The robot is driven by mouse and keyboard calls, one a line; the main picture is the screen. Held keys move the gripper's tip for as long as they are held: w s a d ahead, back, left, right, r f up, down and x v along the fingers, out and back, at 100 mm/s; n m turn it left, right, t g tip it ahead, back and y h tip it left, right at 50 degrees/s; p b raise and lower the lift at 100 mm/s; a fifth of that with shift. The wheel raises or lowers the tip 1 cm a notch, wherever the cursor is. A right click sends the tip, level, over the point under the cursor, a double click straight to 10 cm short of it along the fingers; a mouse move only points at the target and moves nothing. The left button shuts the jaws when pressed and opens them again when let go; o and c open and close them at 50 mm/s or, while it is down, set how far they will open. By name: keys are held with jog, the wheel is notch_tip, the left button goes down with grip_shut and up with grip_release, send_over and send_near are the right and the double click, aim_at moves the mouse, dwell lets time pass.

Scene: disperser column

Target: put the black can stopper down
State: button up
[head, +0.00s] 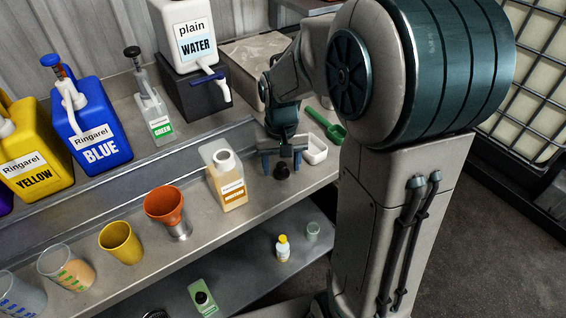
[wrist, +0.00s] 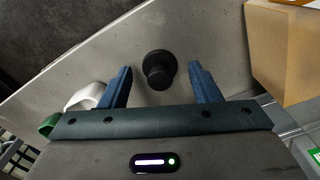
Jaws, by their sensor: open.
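The black can stopper (head: 282,171) stands on the grey metal worktop (head: 205,221), near its front edge.
Blue (head: 92,135) and yellow (head: 30,160) jugs stand behind. A lower shelf (head: 262,275) holds small bottles.

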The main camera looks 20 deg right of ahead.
aim_at(282, 165)
notch_tip(282, 165, up, 12)
jog(key=f, duration=0.1)
jog(key=s+f+t, duration=0.2)
jog(key=s+f, duration=0.2)
jog(key=s, duration=0.9)
jog(key=shift+s+d+n+t, duration=0.15)
jog(key=shift+s+n+t, duration=0.2)
jog(key=shift+n+t, duration=0.05)
